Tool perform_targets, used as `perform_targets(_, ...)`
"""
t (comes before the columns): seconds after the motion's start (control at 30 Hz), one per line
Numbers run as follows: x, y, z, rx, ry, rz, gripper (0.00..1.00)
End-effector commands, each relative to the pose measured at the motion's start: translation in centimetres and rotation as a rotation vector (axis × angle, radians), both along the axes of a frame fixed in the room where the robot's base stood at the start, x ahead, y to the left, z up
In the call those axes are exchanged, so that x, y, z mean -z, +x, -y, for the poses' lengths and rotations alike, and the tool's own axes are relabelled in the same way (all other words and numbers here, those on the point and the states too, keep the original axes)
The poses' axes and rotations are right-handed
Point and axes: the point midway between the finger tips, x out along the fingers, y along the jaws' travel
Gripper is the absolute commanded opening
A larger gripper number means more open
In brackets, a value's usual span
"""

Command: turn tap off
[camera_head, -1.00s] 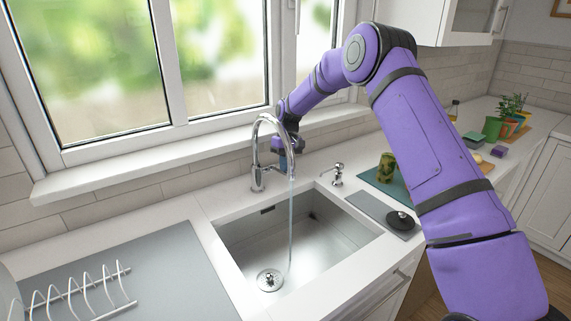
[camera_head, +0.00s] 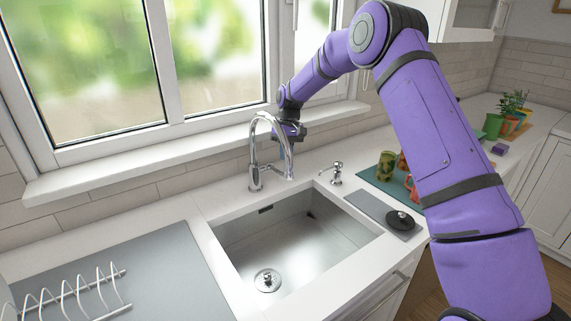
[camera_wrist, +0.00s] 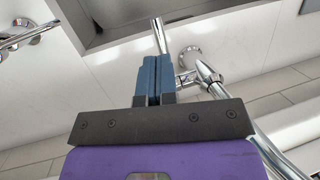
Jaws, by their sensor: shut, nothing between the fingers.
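The chrome tap (camera_head: 254,160) stands behind the sink, its curved spout arching over the basin. No water stream shows from the spout. My gripper (camera_head: 288,158) is beside the tap, pointing down, partly behind the spout. In the wrist view its blue fingers (camera_wrist: 153,62) are together with nothing between them. A chrome lever rod (camera_wrist: 158,36) shows just beyond the fingertips, near the tap's round base (camera_wrist: 190,56). I cannot tell whether the fingers touch it.
The steel sink (camera_head: 232,238) has a drain strainer (camera_head: 267,280). A soap dispenser (camera_head: 337,172) stands right of the tap. A wire rack (camera_head: 75,292) is at front left. Mugs (camera_head: 386,165) stand on a teal mat at right. The window is behind.

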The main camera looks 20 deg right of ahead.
Motion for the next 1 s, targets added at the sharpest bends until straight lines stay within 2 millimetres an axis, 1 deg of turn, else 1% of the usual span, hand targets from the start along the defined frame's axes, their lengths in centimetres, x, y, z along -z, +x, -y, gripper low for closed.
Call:
perform_targets(0.03,-1.2,0.3,0.3,0.002,0.0,0.005,0.0)
perform_targets(0.1,-2.6,0.6,0.6,0.002,0.0,0.005,0.0)
perform_targets(0.3,-6.4,1.2,1.3,0.001,0.001,0.006,0.0)
perform_targets(0.4,-7.7,1.4,1.5,0.001,0.001,0.006,0.0)
perform_targets(0.63,-9.6,1.4,1.8,0.002,-0.002,0.012,0.0)
perform_targets(0.77,-11.8,0.0,1.8,0.009,-0.017,0.038,0.0)
perform_targets(0.87,-14.5,-1.9,1.9,0.018,-0.037,0.074,0.0)
perform_targets(0.9,-15.7,-2.9,2.0,0.024,-0.045,0.09,0.0)
perform_targets(1.0,-18.2,-5.3,2.2,0.039,-0.064,0.128,0.0)
